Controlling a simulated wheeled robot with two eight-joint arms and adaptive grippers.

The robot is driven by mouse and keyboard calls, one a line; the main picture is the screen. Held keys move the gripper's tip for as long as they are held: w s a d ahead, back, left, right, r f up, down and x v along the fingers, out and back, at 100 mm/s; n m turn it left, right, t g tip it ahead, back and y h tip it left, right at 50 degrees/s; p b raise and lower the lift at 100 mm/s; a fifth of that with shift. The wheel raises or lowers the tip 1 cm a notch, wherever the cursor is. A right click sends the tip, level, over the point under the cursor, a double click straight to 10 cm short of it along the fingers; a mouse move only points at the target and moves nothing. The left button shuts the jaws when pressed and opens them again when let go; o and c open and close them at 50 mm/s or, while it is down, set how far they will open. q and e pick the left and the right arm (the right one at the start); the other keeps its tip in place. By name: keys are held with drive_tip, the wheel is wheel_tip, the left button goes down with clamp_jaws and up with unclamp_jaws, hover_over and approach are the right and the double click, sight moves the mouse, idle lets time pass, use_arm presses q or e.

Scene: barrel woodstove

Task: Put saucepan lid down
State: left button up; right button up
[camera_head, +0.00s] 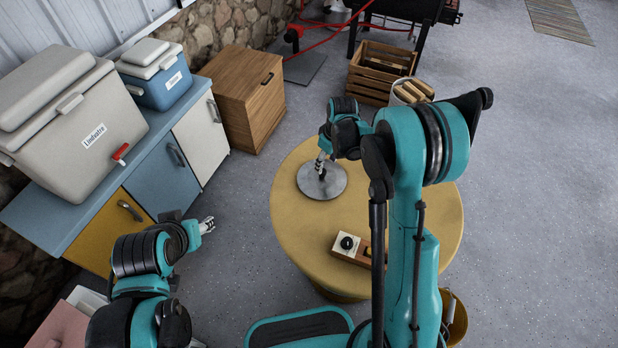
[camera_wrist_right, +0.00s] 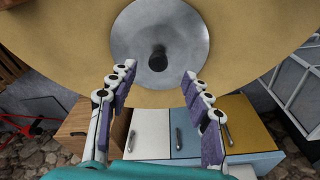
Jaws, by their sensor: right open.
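The saucepan lid (camera_head: 327,187) is a round grey metal disc. It lies flat on the round yellow table (camera_head: 290,218), near the table's far left edge. In the right wrist view the lid (camera_wrist_right: 185,40) shows its dark knob at its middle. My right gripper (camera_head: 321,165) is over the lid in the head view. In the wrist view its fingers (camera_wrist_right: 155,83) are spread apart on either side of the knob, with nothing between the pads. My left gripper (camera_head: 208,225) hangs left of the table, away from the lid; its finger opening is too small to tell.
A small wooden box with a black dial (camera_head: 348,243) sits on the table, partly behind my right arm. Coolers (camera_head: 75,125) stand on a cabinet (camera_head: 160,180) at left. A wooden cabinet (camera_head: 240,97) and a slatted crate (camera_head: 378,72) stand beyond the table. Open floor lies at right.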

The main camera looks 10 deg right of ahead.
sight(322, 175)
wheel_tip(322, 175, down, 2)
drive_tip(key=shift+w+a+f+b, duration=0.1)
drive_tip(key=shift+w+b, duration=0.05)
drive_tip(key=shift+b, duration=0.2)
drive_tip(key=f, duration=0.1)
drive_tip(key=w+f+b, duration=0.1)
drive_tip(key=f, duration=0.1)
drive_tip(key=f+b, duration=0.1)
drive_tip(key=f, duration=0.1)
drive_tip(key=shift+w+a+f, duration=0.1)
drive_tip(key=shift+w+a, duration=0.05)
drive_tip(key=shift+a, duration=0.2)
drive_tip(key=shift+c, duration=0.7)
clamp_jaws()
